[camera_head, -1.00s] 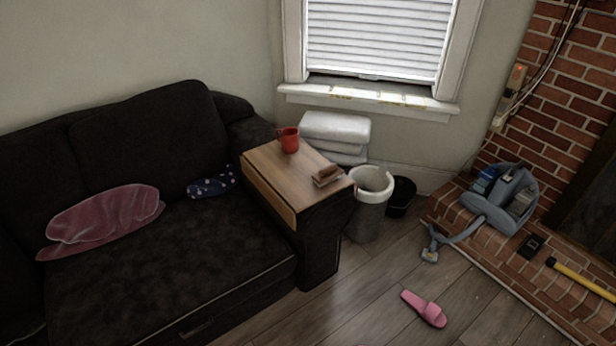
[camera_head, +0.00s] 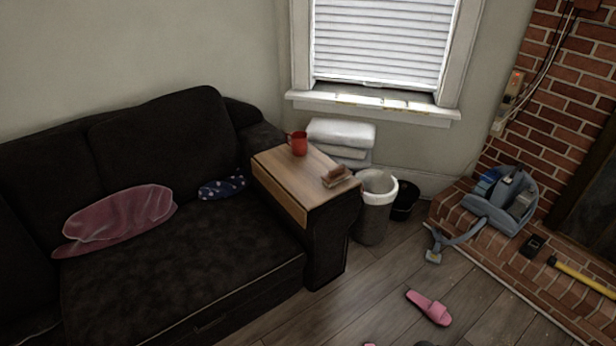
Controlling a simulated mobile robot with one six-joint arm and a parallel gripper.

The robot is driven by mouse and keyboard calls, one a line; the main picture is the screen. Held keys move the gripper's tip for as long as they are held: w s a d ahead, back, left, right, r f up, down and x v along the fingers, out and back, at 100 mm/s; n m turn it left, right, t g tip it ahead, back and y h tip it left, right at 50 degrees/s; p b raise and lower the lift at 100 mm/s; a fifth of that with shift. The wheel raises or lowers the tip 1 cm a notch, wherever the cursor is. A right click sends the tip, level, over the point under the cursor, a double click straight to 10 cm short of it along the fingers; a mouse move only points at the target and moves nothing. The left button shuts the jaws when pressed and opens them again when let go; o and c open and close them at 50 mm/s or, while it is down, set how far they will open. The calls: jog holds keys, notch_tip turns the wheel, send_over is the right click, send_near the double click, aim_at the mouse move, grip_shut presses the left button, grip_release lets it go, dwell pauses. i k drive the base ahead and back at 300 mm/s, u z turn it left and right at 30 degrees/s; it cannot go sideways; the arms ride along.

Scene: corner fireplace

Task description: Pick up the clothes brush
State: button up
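A small brown brush-like object, which looks like the clothes brush (camera_head: 336,176), lies near the front right corner of the wooden tray top (camera_head: 283,178) on the sofa's armrest. A red mug (camera_head: 299,143) stands behind it on the same top, towards the back left. The brush is small in the picture, so its bristles and exact shape are hard to make out. My gripper is not in view.
A dark sofa (camera_head: 190,264) fills the left. A bin (camera_head: 374,212) stands right of the armrest. A pink slipper (camera_head: 429,307) lies on the open wooden floor.

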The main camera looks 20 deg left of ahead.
aim_at(335, 175)
jog(key=z, duration=0.2)
jog(key=k, duration=0.2)
jog(key=u, duration=2.5)
jog(key=k, duration=0.7)
jog(key=z, duration=0.25)
jog(key=i, duration=1.6)
jog(key=u, duration=0.15)
